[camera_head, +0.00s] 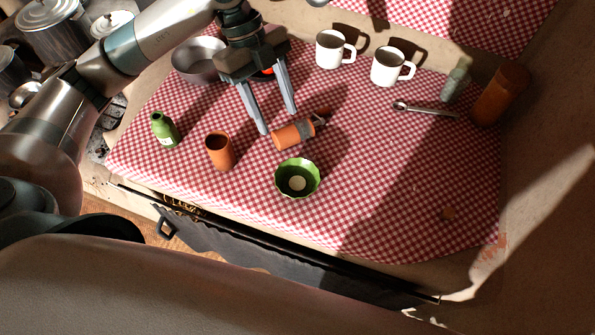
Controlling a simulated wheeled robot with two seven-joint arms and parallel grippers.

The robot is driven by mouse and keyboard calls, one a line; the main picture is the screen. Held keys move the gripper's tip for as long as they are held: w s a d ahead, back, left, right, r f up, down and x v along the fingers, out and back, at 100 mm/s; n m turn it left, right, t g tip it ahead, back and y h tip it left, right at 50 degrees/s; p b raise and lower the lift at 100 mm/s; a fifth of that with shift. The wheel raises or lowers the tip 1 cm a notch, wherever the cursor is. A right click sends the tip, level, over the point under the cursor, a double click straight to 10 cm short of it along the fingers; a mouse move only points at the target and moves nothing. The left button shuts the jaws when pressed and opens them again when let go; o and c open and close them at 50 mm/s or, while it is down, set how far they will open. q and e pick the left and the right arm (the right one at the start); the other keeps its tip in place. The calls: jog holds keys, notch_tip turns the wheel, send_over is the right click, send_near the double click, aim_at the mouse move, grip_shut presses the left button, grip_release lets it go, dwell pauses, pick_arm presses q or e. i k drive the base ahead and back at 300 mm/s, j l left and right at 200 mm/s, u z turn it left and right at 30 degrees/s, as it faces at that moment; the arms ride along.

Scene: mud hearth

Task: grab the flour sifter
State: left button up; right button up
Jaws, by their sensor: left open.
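An orange cylinder with a grey band and a dark handle-like part (293,134) lies on its side on the checked cloth. It looks the most like the flour sifter, but its small size leaves this unsure. A round grey metal vessel (198,60) stands at the upper left of the cloth, partly behind my arm. My left gripper (279,122) reaches down from the top, open, with its fingers apart. Its fingertips show just above and left of the orange cylinder; I cannot tell whether they touch it. Nothing is visibly held. My right gripper is not in view.
A green bottle (164,129), an orange cup (220,151) and a green bowl (297,178) stand nearby. Two white mugs (386,66), a metal spoon (425,109), a pale green bottle (456,79) and a brown jar (499,94) are farther right. The cloth's lower right is mostly clear.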

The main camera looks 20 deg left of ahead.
aim_at(288, 135)
jog(key=j+z, duration=0.3)
jog(key=k+j+z, duration=0.1)
jog(key=j+z, duration=0.25)
jog(key=k+j+z, duration=0.1)
jog(key=j+z, duration=0.2)
jog(key=j, duration=0.2)
jog(key=k+j+z, duration=0.15)
jog(key=j+z, duration=0.2)
